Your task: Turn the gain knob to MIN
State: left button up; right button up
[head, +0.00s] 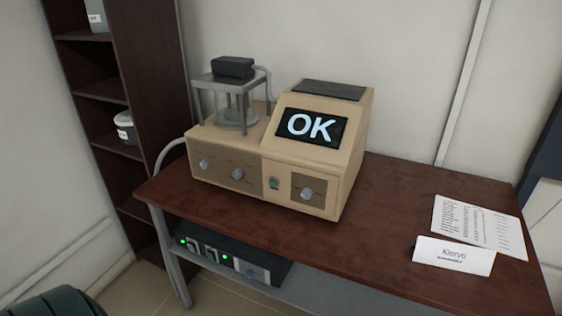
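A beige instrument (225,148) stands on the table, with "OK" on its tilted screen (312,127). Its front has three round silver knobs: a left knob (206,164), a middle knob (238,174) and a right knob (306,193) on its own brown panel. A small green button (274,183) sits between the middle and right knobs. The markings are too small to read, so I cannot tell which knob is the gain knob or where its pointer stands. Neither of my grippers is in view.
The brown table (390,215) is clear in front of the instrument. A printed sheet (480,226) and a white name card (453,256) are at the right. A black box with green lights (235,262) sits on the lower shelf. A dark shelving unit (150,75) stands left.

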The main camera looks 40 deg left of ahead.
aim_at(249, 273)
jog(key=j+u, duration=0.15)
jog(key=u, duration=1.2)
jog(key=i+l, duration=0.05)
